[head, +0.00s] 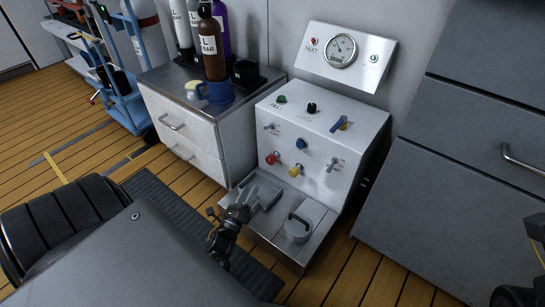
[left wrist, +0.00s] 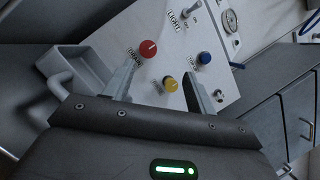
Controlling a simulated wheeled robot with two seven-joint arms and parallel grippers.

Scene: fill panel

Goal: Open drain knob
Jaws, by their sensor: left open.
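On the front of a light grey fill panel (head: 325,128) sit a red knob (head: 273,158), a yellow knob (head: 294,170) and a blue knob (head: 301,144). My left gripper (head: 248,199) is open and empty, low in front of the panel, apart from the knobs. In the left wrist view, the red knob (left wrist: 148,49) and yellow knob (left wrist: 170,84) show between the fingers. The blue knob (left wrist: 204,58) is just beyond the right finger. My right gripper's jaws are not seen.
A tray and a round lidded part with a handle (head: 298,228) sit on the panel's low ledge. A gauge box (head: 345,52) hangs above. White drawers (head: 180,125) with bottles stand left; a grey cabinet (head: 460,150) stands right.

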